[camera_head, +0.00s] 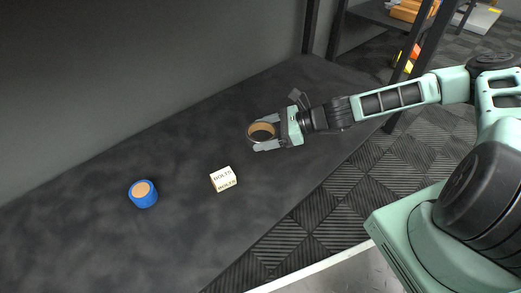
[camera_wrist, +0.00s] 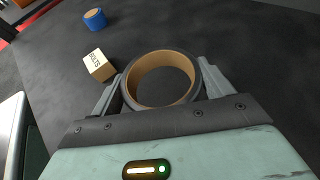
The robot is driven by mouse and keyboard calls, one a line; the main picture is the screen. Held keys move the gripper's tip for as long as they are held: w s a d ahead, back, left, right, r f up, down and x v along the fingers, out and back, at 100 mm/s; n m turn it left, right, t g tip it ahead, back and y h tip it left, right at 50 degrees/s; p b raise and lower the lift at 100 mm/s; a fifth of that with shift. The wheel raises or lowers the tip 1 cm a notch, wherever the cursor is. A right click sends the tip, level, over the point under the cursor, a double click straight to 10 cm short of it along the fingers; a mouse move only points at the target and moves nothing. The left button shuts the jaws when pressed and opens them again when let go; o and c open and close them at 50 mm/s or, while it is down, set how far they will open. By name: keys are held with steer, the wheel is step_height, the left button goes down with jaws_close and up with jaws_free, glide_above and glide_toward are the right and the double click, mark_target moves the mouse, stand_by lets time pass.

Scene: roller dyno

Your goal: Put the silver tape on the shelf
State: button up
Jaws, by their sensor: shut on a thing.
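The silver tape is a grey roll with a brown cardboard core (camera_head: 262,127), in the middle of the head view. My gripper (camera_head: 265,133) is shut on it, with one finger on each side of the roll. In the wrist view the silver tape (camera_wrist: 127,97) sits between the two fingers of my gripper (camera_wrist: 161,88), its open core facing the camera. I cannot tell whether it touches the dark bench (camera_head: 110,245) or hangs just above it. A dark rack with shelves (camera_head: 372,12) stands at the top right of the head view.
A small box marked BOLTS (camera_head: 223,179) and a blue tape roll (camera_head: 143,194) stand on the bench, left of my gripper. Orange-brown boxes (camera_head: 412,10) and small coloured items sit on the rack. A dark upright post (camera_head: 310,28) rises at the bench's back edge.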

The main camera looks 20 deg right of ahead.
step_height(320, 180, down, 4)
steer(key=b, duration=0.3)
steer(key=o, duration=1)
steer(key=shift+c, duration=0.2)
